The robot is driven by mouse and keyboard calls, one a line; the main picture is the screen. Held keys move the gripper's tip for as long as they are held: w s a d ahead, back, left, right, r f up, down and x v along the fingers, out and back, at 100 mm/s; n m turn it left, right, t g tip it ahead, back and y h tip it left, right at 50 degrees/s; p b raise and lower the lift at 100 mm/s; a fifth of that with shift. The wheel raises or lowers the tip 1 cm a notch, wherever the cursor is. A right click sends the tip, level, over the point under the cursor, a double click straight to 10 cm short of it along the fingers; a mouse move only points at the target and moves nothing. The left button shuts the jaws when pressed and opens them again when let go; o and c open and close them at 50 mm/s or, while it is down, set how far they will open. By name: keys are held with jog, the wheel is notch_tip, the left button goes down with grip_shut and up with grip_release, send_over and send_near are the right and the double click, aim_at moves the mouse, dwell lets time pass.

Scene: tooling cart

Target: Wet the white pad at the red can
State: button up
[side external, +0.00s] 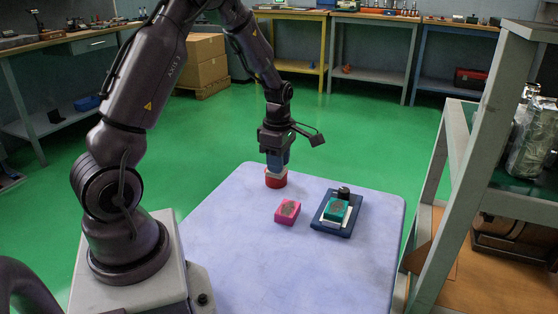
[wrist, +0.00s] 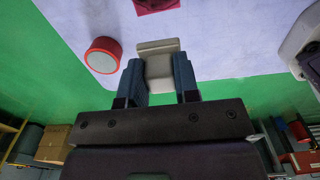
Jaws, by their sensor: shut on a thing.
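The white pad (wrist: 158,60) is held between the two blue fingers of my gripper (wrist: 158,78) in the wrist view. The red can (side external: 276,181) stands upright near the far left part of the pale table in the side view. My gripper (side external: 277,160) points down just above it, and only a pale sliver of the pad shows there. In the wrist view the can (wrist: 103,56) shows a pale round top inside a red rim, to the left of the pad with a gap in the picture. I cannot tell the exact height of the pad over the can.
A pink block (side external: 287,212) with a grey mark lies in front of the can on the pale table (side external: 250,270). A dark blue tray (side external: 325,228) to the right holds a teal block (side external: 337,210) and a black knob. A grey shelf rack (side external: 480,150) stands at the right.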

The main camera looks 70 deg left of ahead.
jog(key=shift+s+a+f+n, duration=0.15)
jog(key=shift+a+f, duration=0.25)
jog(key=shift+a, duration=0.2)
jog(key=shift+s+a+f+n, duration=0.1)
jog(key=shift+a+f+n, duration=0.05)
jog(key=shift+a+f, duration=0.35)
jog(key=w+a, duration=0.1)
jog(key=a, duration=0.2)
jog(key=w+a, duration=0.1)
jog(key=a, duration=0.3)
jog(key=w+a+f, duration=0.1)
jog(key=w+a, duration=0.1)
jog(key=a, duration=0.1)
jog(key=shift+a, duration=0.3)
jog(key=shift+w+a+f, duration=0.15)
jog(key=shift+w+f, duration=0.1)
jog(key=shift+f, duration=0.5)
jog(key=shift+w+a+f, duration=0.2)
jog(key=shift+w+f, duration=0.05)
jog(key=shift+f, duration=0.5)
jog(key=shift+w+a+f, duration=0.15)
jog(key=shift+w+f, duration=0.1)
jog(key=shift+f, duration=0.5)
jog(key=shift+f, duration=0.6)
notch_tip(320, 180, up, 7)
